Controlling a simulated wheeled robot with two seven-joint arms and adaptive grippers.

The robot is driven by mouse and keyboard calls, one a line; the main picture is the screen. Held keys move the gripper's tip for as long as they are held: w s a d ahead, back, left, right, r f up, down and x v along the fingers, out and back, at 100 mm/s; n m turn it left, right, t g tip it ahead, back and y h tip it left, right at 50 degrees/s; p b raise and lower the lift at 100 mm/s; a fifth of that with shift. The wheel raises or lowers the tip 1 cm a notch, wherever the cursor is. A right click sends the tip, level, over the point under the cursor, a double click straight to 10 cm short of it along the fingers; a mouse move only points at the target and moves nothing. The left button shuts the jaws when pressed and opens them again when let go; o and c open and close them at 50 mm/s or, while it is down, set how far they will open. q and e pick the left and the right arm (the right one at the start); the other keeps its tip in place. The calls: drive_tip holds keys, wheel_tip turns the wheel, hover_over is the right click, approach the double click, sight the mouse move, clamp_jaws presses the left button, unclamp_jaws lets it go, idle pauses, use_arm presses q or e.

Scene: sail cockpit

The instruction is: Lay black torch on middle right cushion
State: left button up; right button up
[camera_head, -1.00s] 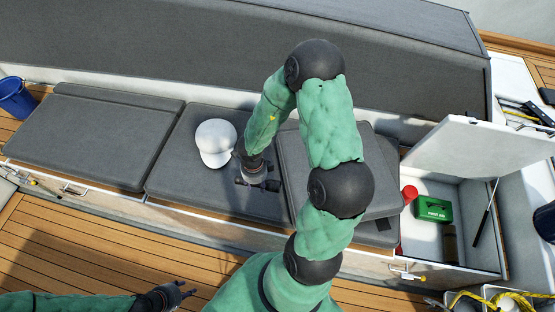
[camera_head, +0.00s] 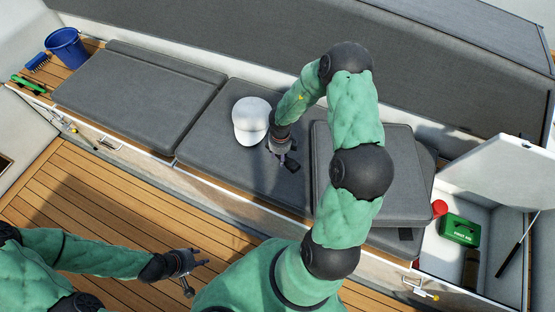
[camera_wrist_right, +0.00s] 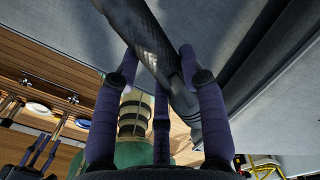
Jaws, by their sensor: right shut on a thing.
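The black torch (camera_wrist_right: 140,25) shows in the right wrist view as a dark, textured cylinder running diagonally between the fingers. My right gripper (camera_wrist_right: 157,62) is shut on it. In the head view my right gripper (camera_head: 287,157) is low over the grey middle cushion (camera_head: 213,132), just right of a white cap (camera_head: 251,120). The torch is hard to make out there, and I cannot tell whether it touches the cushion. My left gripper (camera_head: 194,273) is open and empty above the wooden floor, far from the cushions.
Stacked grey cushions (camera_head: 320,190) lie right of my right gripper. An open locker with a raised white lid (camera_head: 500,165) holds a green first aid box (camera_head: 460,230) and a red object (camera_head: 439,208). A blue bucket (camera_head: 68,48) stands at far left.

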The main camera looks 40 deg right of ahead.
sight(277, 162)
drive_tip(key=w+f, duration=0.1)
drive_tip(key=f, duration=0.1)
drive_tip(key=w+f+b, duration=0.1)
drive_tip(key=shift+w+d+f, duration=0.15)
drive_tip(key=shift+w+d, duration=0.15)
drive_tip(key=shift+w, duration=0.05)
wheel_tip(277, 162, down, 3)
drive_tip(key=shift+w+f+b, duration=0.15)
drive_tip(key=shift+b, duration=1)
drive_tip(key=o, duration=1.3)
drive_tip(key=shift+f, duration=0.1)
